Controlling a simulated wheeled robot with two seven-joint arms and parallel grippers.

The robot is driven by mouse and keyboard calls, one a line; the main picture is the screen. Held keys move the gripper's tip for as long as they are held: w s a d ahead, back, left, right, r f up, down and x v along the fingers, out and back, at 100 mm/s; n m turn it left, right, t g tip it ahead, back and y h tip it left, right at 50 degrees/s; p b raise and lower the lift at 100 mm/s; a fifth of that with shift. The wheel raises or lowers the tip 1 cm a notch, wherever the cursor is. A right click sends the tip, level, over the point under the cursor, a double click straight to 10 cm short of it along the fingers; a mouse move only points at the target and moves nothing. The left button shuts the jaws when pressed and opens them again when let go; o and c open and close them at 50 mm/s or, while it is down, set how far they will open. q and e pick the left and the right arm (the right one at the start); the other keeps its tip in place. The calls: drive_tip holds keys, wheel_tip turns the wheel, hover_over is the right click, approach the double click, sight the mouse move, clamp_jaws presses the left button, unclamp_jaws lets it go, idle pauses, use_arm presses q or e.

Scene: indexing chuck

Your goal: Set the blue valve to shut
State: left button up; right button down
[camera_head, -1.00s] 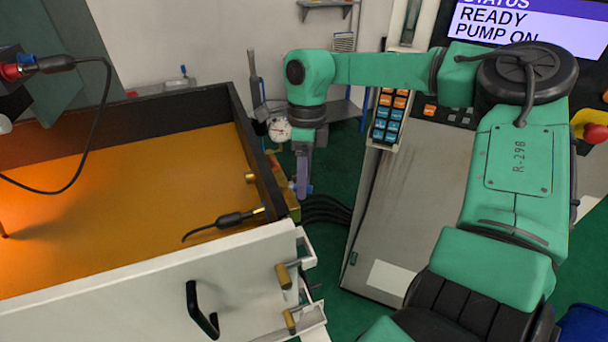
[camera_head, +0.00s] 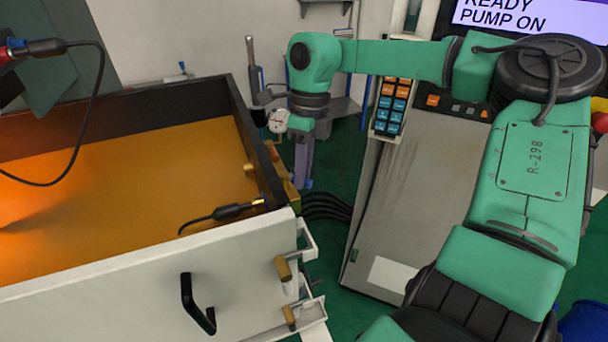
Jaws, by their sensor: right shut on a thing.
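My right gripper (camera_head: 304,182) points down just outside the right wall of the orange-floored tank. Its narrow purple-grey fingers are closed. A small blue piece (camera_head: 308,184) shows at the fingertips, next to brass fittings (camera_head: 291,190) on the tank's outer side. It appears to be the blue valve's handle, with the gripper shut on it. The fingers hide most of the valve, so I cannot tell its setting. My left gripper is out of view.
A dial gauge (camera_head: 278,121) stands just left of my right wrist. Black hoses (camera_head: 328,207) run from the tank to a grey console (camera_head: 410,200). The tank's white front (camera_head: 130,278) has a black handle (camera_head: 196,305). A sign reads PUMP ON.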

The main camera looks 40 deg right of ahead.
drive_tip(key=m+b, duration=0.1)
drive_tip(key=a+m+b, duration=0.1)
drive_tip(key=shift+s+f+m+t, duration=0.15)
drive_tip(key=shift+m+t, duration=0.15)
drive_tip(key=shift+m, duration=0.1)
drive_tip(key=m+b, duration=0.2)
drive_tip(key=shift+s+a+m+t, duration=0.1)
drive_tip(key=shift+a+m+t, duration=0.2)
drive_tip(key=shift+a, duration=0.1)
drive_tip(key=m, duration=0.1)
drive_tip(key=a+m+b, duration=0.1)
drive_tip(key=shift+r+m+b, duration=0.2)
drive_tip(key=shift+m+b, duration=0.1)
drive_tip(key=shift+m, duration=0.1)
drive_tip(key=shift+a+m+t, duration=0.1)
drive_tip(key=shift+m+t, duration=0.2)
drive_tip(key=shift+m, duration=0.1)
drive_tip(key=shift+r, duration=0.1)
drive_tip(key=c, duration=0.8)
unclamp_jaws()
drive_tip(key=shift+o, duration=0.2)
drive_tip(key=shift+d, duration=0.25)
drive_tip(key=shift+a+f+b, duration=0.1)
drive_tip(key=shift+f+b, duration=0.1)
drive_tip(key=shift+b, duration=0.1)
